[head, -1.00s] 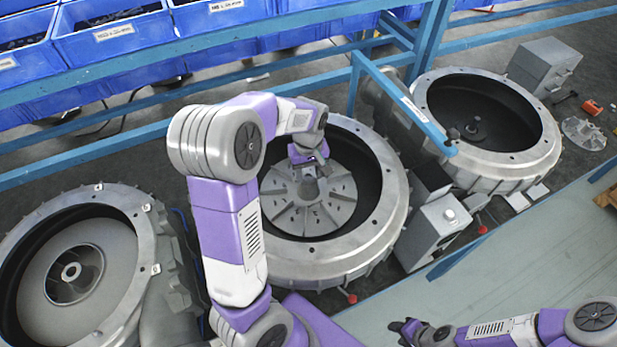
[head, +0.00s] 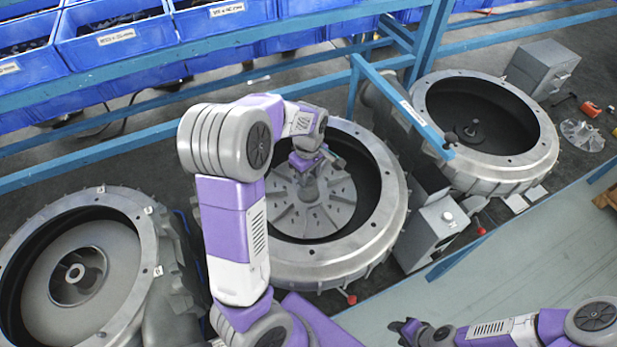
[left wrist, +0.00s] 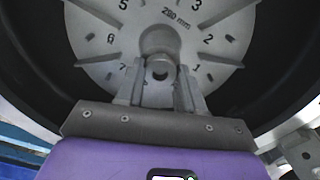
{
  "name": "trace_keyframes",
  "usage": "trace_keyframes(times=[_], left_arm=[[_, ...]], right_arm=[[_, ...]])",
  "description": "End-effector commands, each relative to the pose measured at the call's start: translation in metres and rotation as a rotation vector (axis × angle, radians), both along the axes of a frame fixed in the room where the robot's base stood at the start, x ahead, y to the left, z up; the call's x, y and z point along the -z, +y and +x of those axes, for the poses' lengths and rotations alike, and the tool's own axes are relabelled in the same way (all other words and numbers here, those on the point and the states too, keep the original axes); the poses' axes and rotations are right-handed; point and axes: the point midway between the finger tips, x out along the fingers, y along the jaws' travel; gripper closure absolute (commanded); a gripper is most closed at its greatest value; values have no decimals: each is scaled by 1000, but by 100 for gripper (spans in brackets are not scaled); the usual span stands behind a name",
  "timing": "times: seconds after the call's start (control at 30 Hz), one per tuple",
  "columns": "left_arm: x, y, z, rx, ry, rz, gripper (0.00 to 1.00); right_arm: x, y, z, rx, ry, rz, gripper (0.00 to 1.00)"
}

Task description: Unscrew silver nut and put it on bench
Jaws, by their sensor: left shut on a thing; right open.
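The silver nut (left wrist: 160,72) shows in the left wrist view as a small grey piece with a round hole, between the fingers of my left gripper (left wrist: 160,88). The gripper is shut on it, in front of the central hub of a grey numbered impeller disc (left wrist: 105,28). In the head view my left gripper (head: 308,165) is over the disc's hub, inside the middle blower housing (head: 385,215). The fingers largely hide the nut there. My right gripper (head: 400,328) is open and empty over the bench (head: 530,245) at the lower right.
Another open blower housing (head: 150,250) stands at the left, and one (head: 540,160) at the right. A blue frame (head: 385,95) crosses behind and between them. A grey box (head: 435,230) stands beside the middle housing. The bench's middle is clear.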

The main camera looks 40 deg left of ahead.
Motion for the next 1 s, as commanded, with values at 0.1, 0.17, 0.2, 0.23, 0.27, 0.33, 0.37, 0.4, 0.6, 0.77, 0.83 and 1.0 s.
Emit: trace_keyframes(times=[0.1,0.17,0.2,0.23,0.27,0.33,0.37,0.4,0.6,0.77,0.83,1.0], left_arm=[[0,-1,1,-175,-1,0,97],[0,-1,1,-265,-1,0,97],[0,-1,0,-327,-1,0,97],[0,-1,1,-371,-1,0,97],[0,-1,0,-417,-1,0,97],[0,-1,1,-524,-1,-1,97],[0,-1,0,-570,-1,0,97],[0,-1,0,-632,-1,1,97],[0,-1,1,-944,-1,1,97],[0,-1,1,-1201,-2,1,97],[0,-1,1,-1316,-1,1,97],[0,-1,1,-1571,-3,1,97]], right_arm=[[1,0,0,0,0,0,57],[1,0,0,0,0,0,57],[1,0,0,0,0,0,57],[1,0,0,0,0,0,57],[1,0,0,0,0,0,57],[1,0,0,0,0,0,57],[1,0,0,0,0,0,57],[1,0,0,0,0,0,57],[1,0,0,0,1,0,57],[1,0,0,0,1,0,57],[1,0,0,0,1,0,57],[1,0,0,0,1,0,57]])
